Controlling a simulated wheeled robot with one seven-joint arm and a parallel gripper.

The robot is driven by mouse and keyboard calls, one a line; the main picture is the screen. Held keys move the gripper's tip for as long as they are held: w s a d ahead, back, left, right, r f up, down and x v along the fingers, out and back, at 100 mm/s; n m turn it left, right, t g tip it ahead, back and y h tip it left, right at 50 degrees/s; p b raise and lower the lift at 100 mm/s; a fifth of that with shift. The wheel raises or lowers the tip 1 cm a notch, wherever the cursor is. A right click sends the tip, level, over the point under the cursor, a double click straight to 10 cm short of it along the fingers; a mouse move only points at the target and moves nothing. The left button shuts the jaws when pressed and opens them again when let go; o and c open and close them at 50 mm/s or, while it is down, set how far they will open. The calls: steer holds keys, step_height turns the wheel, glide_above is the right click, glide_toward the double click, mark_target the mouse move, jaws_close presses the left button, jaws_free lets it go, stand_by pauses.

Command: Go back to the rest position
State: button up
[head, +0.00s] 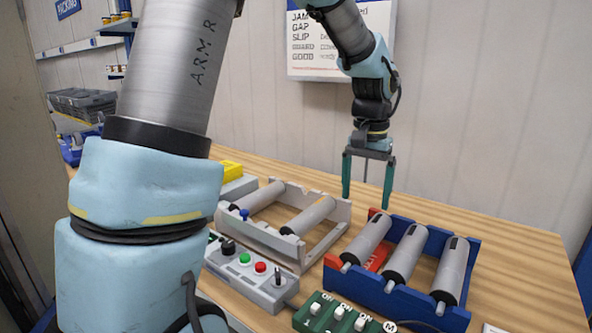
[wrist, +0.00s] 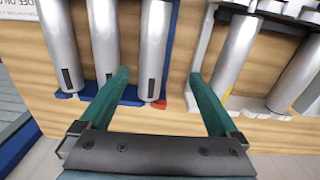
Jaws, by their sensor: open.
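My gripper (head: 369,182) points down above the wooden table, with its two green fingers spread apart and nothing between them. It hangs behind and above the gap between the white roller frame and the blue roller frame. The blue frame (head: 408,305) holds grey rollers (head: 408,255) and stands to the gripper's right in the head view. The white frame (head: 335,238) holds grey rollers (head: 308,215) to its left.
A grey control box (head: 250,272) with green and red buttons and a green switch panel (head: 340,318) stand at the front. A yellow item (head: 230,169) is at the back left. A wall sign (head: 305,50) hangs behind.

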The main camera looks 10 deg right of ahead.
steer(key=a+f+n, duration=0.1)
steer(key=a, duration=0.4)
steer(key=a+f+n, duration=0.1)
steer(key=a, duration=0.4)
steer(key=w+a+f+n, duration=0.1)
steer(key=a, duration=0.4)
steer(key=shift+a+f+t, duration=0.15)
steer(key=shift+a+t, duration=0.1)
steer(key=shift+t, duration=0.15)
steer(key=s+a+f+n, duration=0.1)
steer(key=a, duration=0.3)
steer(key=s+a+f+n, duration=0.1)
steer(key=s+a, duration=0.1)
steer(key=a, duration=0.2)
steer(key=s+a+f+n, duration=0.1)
steer(key=s+a+n, duration=0.1)
steer(key=a, duration=0.3)
steer(key=shift+s+f+t, duration=0.15)
steer(key=shift+t, duration=0.25)
